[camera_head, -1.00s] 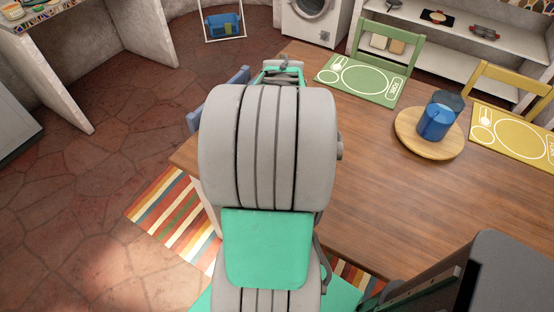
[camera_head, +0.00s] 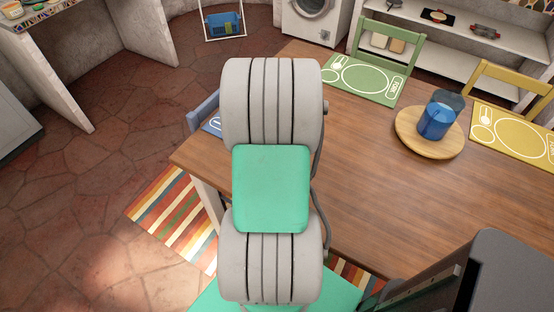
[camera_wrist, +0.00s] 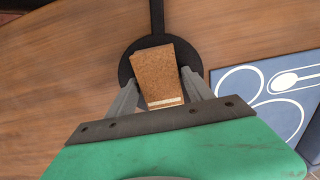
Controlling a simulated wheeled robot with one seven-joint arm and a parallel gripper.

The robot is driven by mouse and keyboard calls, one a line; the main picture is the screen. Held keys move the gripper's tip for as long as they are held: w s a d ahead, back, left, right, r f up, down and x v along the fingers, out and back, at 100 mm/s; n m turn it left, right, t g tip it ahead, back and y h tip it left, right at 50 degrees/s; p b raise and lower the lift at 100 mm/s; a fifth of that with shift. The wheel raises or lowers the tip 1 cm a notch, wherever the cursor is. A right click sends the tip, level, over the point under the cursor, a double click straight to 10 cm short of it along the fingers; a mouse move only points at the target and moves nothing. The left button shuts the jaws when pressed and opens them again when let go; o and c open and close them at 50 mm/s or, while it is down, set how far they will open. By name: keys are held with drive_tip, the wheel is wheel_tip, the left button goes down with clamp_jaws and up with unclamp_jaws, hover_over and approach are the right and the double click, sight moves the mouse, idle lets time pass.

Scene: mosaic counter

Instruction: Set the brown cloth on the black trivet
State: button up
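In the wrist view, the brown cloth (camera_wrist: 156,75) is a small, speckled, block-like piece with a pale strip at its near edge. It sits between the two fingers of my gripper (camera_wrist: 159,82), which press close on both its sides. Behind and below it is the black trivet (camera_wrist: 125,69), a round dark disc with a straight handle pointing up in the picture. The cloth overlaps the disc's middle; I cannot tell whether it touches the disc. In the head view, my arm hides the gripper, the cloth and the trivet.
A blue placemat (camera_wrist: 275,95) lies right of the trivet on the wooden table (camera_head: 370,170). Green (camera_head: 368,78) and yellow (camera_head: 510,135) placemats lie near the far edges. The table's middle is clear.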

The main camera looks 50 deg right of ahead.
drive_tip(key=shift+o, duration=1.1)
wheel_tip(320, 180, up, 12)
drive_tip(key=w+a+r+n+t, duration=0.1)
drive_tip(key=w+a+r+n, duration=0.1)
drive_tip(key=a+n, duration=0.6)
drive_tip(key=w+a+r+n+t, duration=0.2)
drive_tip(key=w+a+n, duration=0.3)
drive_tip(key=a, duration=1.8)
drive_tip(key=n, duration=0.4)
drive_tip(key=shift+a+r, duration=0.1)
drive_tip(key=shift+c, duration=0.3)
